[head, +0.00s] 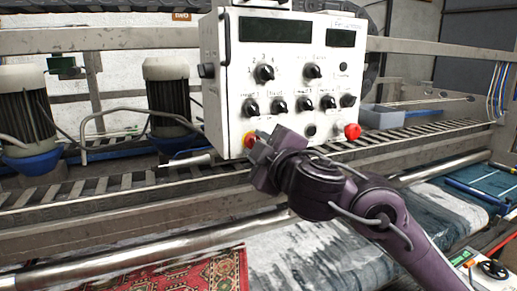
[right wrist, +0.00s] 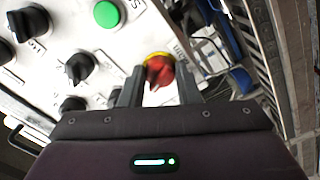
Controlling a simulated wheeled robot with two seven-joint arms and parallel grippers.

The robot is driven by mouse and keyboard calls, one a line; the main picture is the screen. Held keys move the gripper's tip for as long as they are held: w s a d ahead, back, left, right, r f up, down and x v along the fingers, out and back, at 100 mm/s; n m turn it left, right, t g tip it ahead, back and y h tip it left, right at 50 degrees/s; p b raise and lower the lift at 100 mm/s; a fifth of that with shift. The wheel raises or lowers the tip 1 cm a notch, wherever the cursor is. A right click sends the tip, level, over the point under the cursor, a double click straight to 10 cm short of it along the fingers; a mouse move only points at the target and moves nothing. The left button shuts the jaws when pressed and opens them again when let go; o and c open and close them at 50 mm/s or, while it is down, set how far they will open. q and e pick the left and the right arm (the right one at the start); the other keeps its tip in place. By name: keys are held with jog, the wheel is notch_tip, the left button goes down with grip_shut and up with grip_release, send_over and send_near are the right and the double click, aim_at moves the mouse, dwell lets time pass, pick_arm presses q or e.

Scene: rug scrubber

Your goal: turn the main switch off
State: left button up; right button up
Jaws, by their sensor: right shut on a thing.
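The main switch (head: 249,139) is a red rotary knob on a yellow disc at the lower left corner of the white control box (head: 228,110). In the right wrist view the red knob (right wrist: 160,68) shows between my two finger tips, with its yellow disc around it. My right gripper (head: 259,146) reaches up from the lower right and is shut on this knob, partly hiding it in the head view. The knob's exact angle is hard to read. My left gripper is not in view.
Several black knobs (head: 264,74) and a red button (head: 352,131) sit on the same panel, and a green button (right wrist: 107,14) shows in the right wrist view. Metal rails and a roller run below the box. A red patterned rug (head: 200,274) lies at the lower left.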

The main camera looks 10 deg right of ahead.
jog(key=shift+n+b, duration=0.4)
jog(key=shift+n, duration=1.8)
jog(key=o, duration=1)
jog(key=shift+c, duration=0.2)
jog(key=shift+s, duration=0.1)
jog(key=s+d+p, duration=0.1)
jog(key=s+p, duration=0.1)
jog(key=s, duration=0.5)
jog(key=shift+s+d, duration=0.25)
